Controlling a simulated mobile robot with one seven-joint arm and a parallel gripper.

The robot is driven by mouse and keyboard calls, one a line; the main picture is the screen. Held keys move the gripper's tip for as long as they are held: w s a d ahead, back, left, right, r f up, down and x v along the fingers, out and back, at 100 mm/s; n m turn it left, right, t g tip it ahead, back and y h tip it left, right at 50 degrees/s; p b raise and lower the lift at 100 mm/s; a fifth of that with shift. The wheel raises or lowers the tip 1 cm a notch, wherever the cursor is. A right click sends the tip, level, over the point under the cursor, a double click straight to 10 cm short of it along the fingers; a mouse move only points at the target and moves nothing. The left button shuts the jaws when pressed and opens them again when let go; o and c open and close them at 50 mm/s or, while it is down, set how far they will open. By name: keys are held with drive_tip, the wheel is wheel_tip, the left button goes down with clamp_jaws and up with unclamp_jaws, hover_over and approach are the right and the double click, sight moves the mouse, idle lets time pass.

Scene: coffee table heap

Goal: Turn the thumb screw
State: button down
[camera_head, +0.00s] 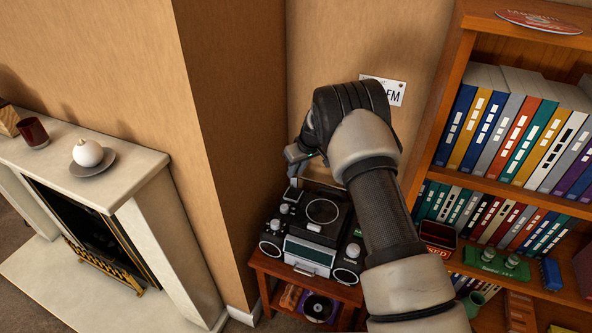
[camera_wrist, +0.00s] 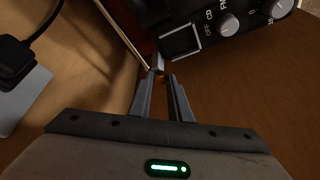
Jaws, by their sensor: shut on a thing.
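My gripper (camera_wrist: 159,82) is shut on a small brass-coloured piece (camera_wrist: 161,77), which looks like the thumb screw. Only a bit of it shows between the fingertips, so its full shape and how far it is turned are hidden. A narrow grey metal piece (camera_wrist: 157,62) stands just beyond the tips. In the head view my gripper (camera_head: 293,168) points down at the back left of the black stereo (camera_head: 316,255), and the thumb screw cannot be made out there.
The stereo's panel with knobs (camera_wrist: 228,24) is close beside the fingertips. The stereo stands on a small wooden table (camera_head: 262,262) in the corner. A bookshelf (camera_head: 452,85) is to the right, and a white fireplace (camera_head: 150,190) to the left. A dark plug-like object (camera_wrist: 14,60) is at the wrist view's left.

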drive_tip(key=m, duration=0.2)
drive_tip(key=m+h, duration=0.1)
drive_tip(key=shift+s+a+m+t+p, duration=0.15)
drive_tip(key=shift+a+m+t+p, duration=0.15)
drive_tip(key=shift+t, duration=0.1)
drive_tip(key=m+h, duration=0.2)
drive_tip(key=m, duration=0.2)
drive_tip(key=shift+a+m+p, duration=0.15)
drive_tip(key=shift+m+p, duration=0.15)
drive_tip(key=c, duration=1.6)
unclamp_jaws()
drive_tip(key=shift+c, duration=0.2)
drive_tip(key=p+v, duration=0.3)
drive_tip(key=v, duration=1.4)
drive_tip(key=shift+s+r, duration=0.15)
